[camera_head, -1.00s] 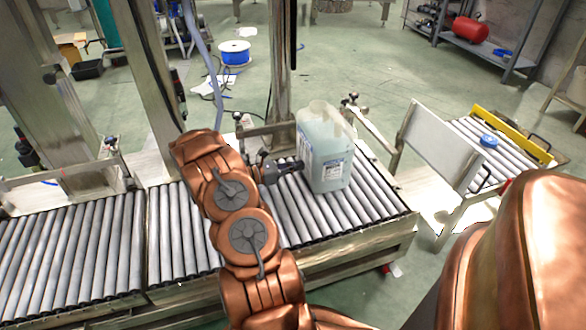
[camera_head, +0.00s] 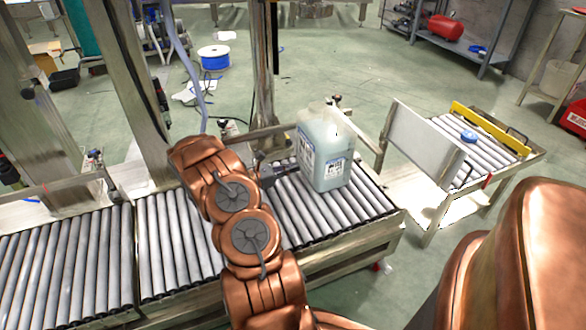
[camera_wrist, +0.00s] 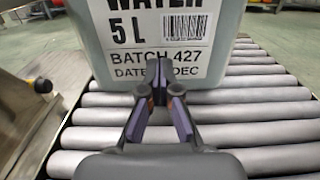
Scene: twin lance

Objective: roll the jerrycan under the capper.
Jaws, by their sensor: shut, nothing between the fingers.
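The jerrycan (camera_head: 325,160) is a pale blue-green, translucent can with white labels. It stands upright on the roller conveyor (camera_head: 318,213), near its right end. My gripper (camera_head: 292,165) is shut and empty at the can's left side, low down. In the wrist view the shut fingertips (camera_wrist: 158,64) point at the lower label of the jerrycan (camera_wrist: 226,35), which reads 5 L and BATCH 427. I cannot tell whether they touch it. No capper head is clearly visible; metal uprights (camera_head: 265,70) stand behind and left of the can.
A tilted white panel (camera_head: 422,137) and a second roller table (camera_head: 490,140) with a blue round piece lie to the right, beyond a gap. A rail runs behind the conveyor. Rollers (camera_head: 180,240) left of my arm are clear.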

